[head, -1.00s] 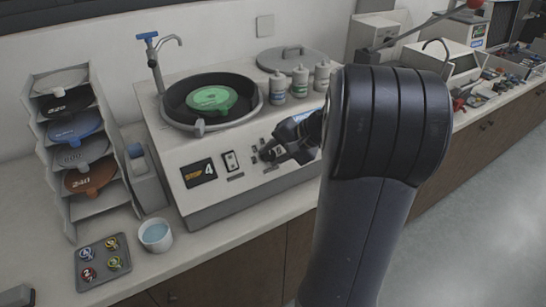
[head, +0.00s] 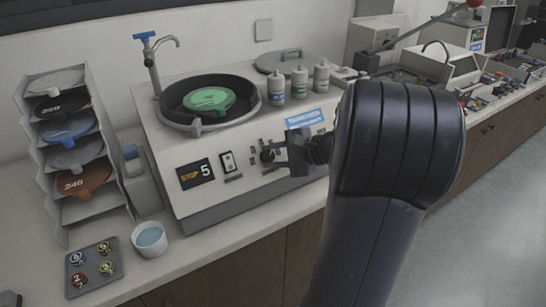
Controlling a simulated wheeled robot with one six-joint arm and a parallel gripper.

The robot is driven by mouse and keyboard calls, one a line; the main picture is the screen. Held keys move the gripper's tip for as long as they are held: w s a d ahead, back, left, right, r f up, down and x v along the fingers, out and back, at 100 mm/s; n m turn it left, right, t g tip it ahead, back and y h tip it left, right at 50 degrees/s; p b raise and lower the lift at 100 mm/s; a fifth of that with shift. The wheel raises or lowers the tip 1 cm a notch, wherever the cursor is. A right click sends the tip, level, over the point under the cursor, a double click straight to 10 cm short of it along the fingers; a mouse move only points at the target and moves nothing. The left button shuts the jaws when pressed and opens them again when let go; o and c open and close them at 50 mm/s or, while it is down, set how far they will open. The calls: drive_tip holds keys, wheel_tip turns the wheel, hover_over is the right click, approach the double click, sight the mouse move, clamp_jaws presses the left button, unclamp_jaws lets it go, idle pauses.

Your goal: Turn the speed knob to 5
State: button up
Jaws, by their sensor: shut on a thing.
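The machine (head: 215,215) on the counter has a sloped front panel with a small dark display (head: 195,173) reading "STOP" and "5". A white-framed dark switch (head: 228,162) sits right of the display. My gripper (head: 270,155) is at the panel, right of that switch, shut on the speed knob, which is mostly hidden by the fingers. A round bowl (head: 253,97) on top of the machine holds a green disc (head: 209,100).
A rack (head: 45,180) of several coloured discs stands at the left. A white cup of water (head: 150,238) and a grey tray (head: 92,266) with several round pieces lie in front. Bottles (head: 299,83) and a grey lid (head: 291,61) are behind the panel.

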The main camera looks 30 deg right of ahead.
idle(0.4)
drive_tip(key=o, duration=1)
drive_tip(key=shift+c, duration=0.2)
drive_tip(key=v, duration=1)
drive_tip(key=shift+s+d, duration=0.2)
drive_tip(key=shift+s, duration=0.15)
drive_tip(key=shift+r, duration=0.15)
drive_tip(key=x, duration=1.1)
drive_tip(key=shift+d, duration=0.1)
